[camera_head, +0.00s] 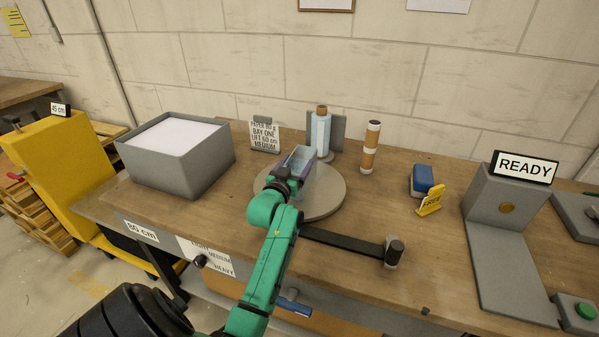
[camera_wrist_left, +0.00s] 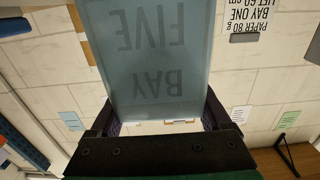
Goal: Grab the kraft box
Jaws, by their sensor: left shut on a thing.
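My left gripper (camera_head: 290,178) is shut on a blue-grey, film-like box (camera_head: 300,158) above the round grey turntable (camera_head: 328,198). I cannot tell whether the box touches the turntable. In the left wrist view, the box (camera_wrist_left: 150,60) stands between the fingers (camera_wrist_left: 160,122), with "BAY FIVE" on its face upside down. No plain brown box shows; whether kraft board lies under the blue-grey surface I cannot tell. The gripper hides the box's near lower part. My right gripper is not in view.
A film roll on a post (camera_head: 322,132) stands behind the turntable, with an orange-banded roll (camera_head: 370,148) to its right. A grey bin of paper (camera_head: 176,165) is at left. A dark bar (camera_head: 345,243) lies in front. A READY stand (camera_head: 505,200) is at right.

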